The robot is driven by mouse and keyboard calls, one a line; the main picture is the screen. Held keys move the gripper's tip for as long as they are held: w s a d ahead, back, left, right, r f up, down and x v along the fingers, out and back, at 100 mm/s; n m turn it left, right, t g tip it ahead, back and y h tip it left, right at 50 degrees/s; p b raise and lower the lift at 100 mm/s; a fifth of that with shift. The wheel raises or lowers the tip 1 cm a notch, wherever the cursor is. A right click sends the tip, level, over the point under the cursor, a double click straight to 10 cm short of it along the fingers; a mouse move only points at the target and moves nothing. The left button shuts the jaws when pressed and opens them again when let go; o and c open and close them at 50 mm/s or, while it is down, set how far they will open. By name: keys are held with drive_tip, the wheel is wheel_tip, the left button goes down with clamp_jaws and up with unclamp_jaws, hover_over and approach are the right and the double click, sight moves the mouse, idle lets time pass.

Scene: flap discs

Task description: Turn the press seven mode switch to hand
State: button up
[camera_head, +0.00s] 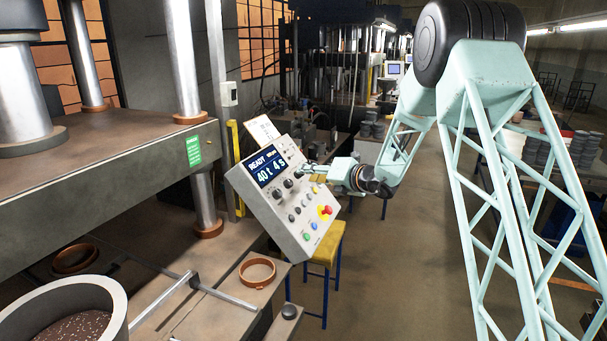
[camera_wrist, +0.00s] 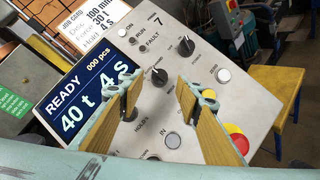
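The tilted grey control panel (camera_head: 285,200) of the press has a screen (camera_wrist: 82,95) reading READY, 40 t, 4 s; a 7 is printed near its top in the wrist view. A black rotary knob (camera_wrist: 160,77) shows between my fingertips, with a pale mark towards its upper left. A second dark knob (camera_wrist: 129,113) is partly hidden behind my left finger. The small labels do not show clearly which is the mode switch. My gripper (camera_wrist: 160,90) is open and empty, its tan-padded fingers pointing at the panel. In the head view my gripper (camera_head: 312,174) is close to the panel's right side; contact cannot be told.
A red emergency button on yellow (camera_head: 325,211) sits at the panel's lower right. Several small buttons surround the knobs. A job card (camera_head: 262,130) stands behind the panel. A yellow stool (camera_head: 327,243) is below. Press columns and a bench (camera_head: 215,290) fill the left.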

drive_tip(key=shift+x, duration=1.85)
drive_tip(key=shift+c, duration=0.5)
drive_tip(key=c, duration=0.7)
